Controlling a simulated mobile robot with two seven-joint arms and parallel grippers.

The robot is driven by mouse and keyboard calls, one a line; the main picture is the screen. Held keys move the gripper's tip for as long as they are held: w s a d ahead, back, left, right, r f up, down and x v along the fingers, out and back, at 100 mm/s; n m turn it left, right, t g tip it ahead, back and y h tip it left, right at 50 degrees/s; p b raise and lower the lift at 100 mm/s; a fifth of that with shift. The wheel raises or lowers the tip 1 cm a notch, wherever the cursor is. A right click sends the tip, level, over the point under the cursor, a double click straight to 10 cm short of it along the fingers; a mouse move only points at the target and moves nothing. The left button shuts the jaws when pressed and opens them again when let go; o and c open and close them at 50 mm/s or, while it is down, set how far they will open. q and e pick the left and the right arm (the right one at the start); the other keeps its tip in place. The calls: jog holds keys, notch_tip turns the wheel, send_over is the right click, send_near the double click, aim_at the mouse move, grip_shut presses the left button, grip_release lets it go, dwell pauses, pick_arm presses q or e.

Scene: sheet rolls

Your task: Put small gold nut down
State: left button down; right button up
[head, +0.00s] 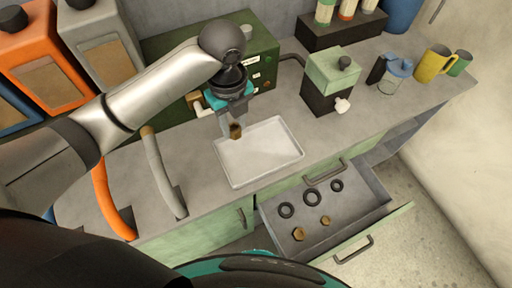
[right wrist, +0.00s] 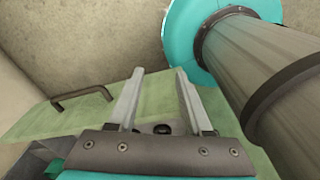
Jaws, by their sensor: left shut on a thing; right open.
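My left gripper (head: 234,126) is shut on a small gold nut (head: 236,132) in the head view. It holds the nut at the left part of a white tray (head: 265,158) on the counter; the exact gap to the tray is hard to tell. The tray looks empty otherwise. Two more gold nuts, one larger (head: 298,233) and one smaller (head: 326,220), lie in the open drawer. My right gripper (right wrist: 160,80) is open and empty in the right wrist view, away from the tray.
The open drawer (head: 370,198) also holds three black rings (head: 286,210). A green machine (head: 265,50) stands behind the tray, and a green and black box (head: 332,80) stands to its right. Orange (head: 112,200) and grey (head: 163,172) curved handles rise at the counter's left.

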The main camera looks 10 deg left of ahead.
pick_arm(q)
jog(key=b, duration=0.3)
send_over(240, 169)
notch_tip(240, 169, down, 16)
jog(key=shift+s+r, duration=0.1)
jog(key=shift+r, duration=0.1)
jog(key=shift+f+b, duration=0.4)
jog(key=shift+f, duration=1.75)
jog(key=shift+f, duration=0.15)
jog(key=c, duration=0.5)
grip_release()
jog(key=shift+c, duration=0.2)
notch_tip(240, 169, up, 12)
jog(key=p, duration=0.2)
jog(key=shift+p, duration=0.3)
